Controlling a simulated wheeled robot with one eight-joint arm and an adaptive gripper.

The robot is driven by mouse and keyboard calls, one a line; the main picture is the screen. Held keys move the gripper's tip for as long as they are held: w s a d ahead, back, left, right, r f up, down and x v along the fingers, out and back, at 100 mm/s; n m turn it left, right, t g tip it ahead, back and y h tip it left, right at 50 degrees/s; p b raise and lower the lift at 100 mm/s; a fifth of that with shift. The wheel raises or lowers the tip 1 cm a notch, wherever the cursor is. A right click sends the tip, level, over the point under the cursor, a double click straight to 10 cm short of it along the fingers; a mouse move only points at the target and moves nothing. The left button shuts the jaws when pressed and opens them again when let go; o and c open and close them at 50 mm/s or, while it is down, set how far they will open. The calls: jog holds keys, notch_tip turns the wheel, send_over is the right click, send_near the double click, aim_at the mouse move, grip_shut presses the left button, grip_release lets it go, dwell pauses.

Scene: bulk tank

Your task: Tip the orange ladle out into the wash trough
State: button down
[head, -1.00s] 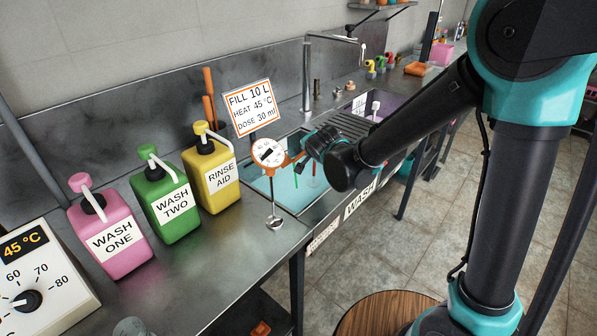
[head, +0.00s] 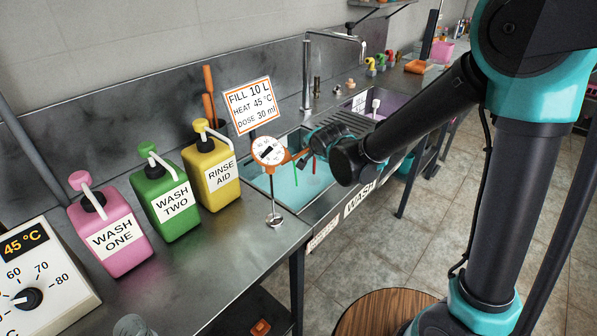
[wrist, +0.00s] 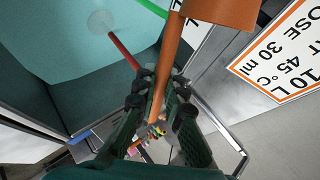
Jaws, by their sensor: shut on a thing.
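My gripper (wrist: 158,105) is shut on the handle of the orange ladle (wrist: 168,75). In the wrist view the handle runs up from the fingers to an orange cup, cut off by the top edge; its opening and contents cannot be seen. In the head view my gripper (head: 312,150) is over the wash trough (head: 318,207), and only a short piece of the ladle (head: 298,157) shows beside the round dial. The trough holds pale teal water (head: 284,188). The water also shows below the ladle in the wrist view (wrist: 65,45).
An orange-rimmed dial (head: 268,151) on a stand is close in front of the ladle. A sign (head: 250,105) and tap (head: 308,75) stand behind. Pink (head: 112,232), green (head: 165,200) and yellow (head: 212,178) bottles line the left counter. Red and green rods show at the trough.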

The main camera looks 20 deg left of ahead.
jog(key=shift+w+f+m+p, duration=0.1)
jog(key=shift+f+m+p, duration=0.15)
jog(key=shift+m+p, duration=0.1)
dwell(0.4)
jog(key=shift+w+d+r+m+g+y+p, duration=0.25)
jog(key=shift+w+d+r+g+p, duration=0.15)
jog(key=shift+r, duration=0.1)
jog(key=shift+w+d+r+m+g+y+p, duration=0.1)
jog(key=shift+w+d+r+g+y+p, duration=0.15)
jog(key=shift+r+g, duration=0.2)
dwell(0.4)
jog(key=shift+f, duration=0.1)
dwell(0.4)
jog(key=shift+s+a, duration=0.15)
jog(key=shift+s+a+f+n+t, duration=0.45)
jog(key=shift+s+f+t, duration=0.1)
jog(key=shift+f, duration=0.2)
jog(key=shift+a+h, duration=0.15)
jog(key=shift+h, duration=0.25)
jog(key=shift+r+t, duration=0.15)
jog(key=shift+t, duration=0.15)
jog(key=shift+n, duration=0.25)
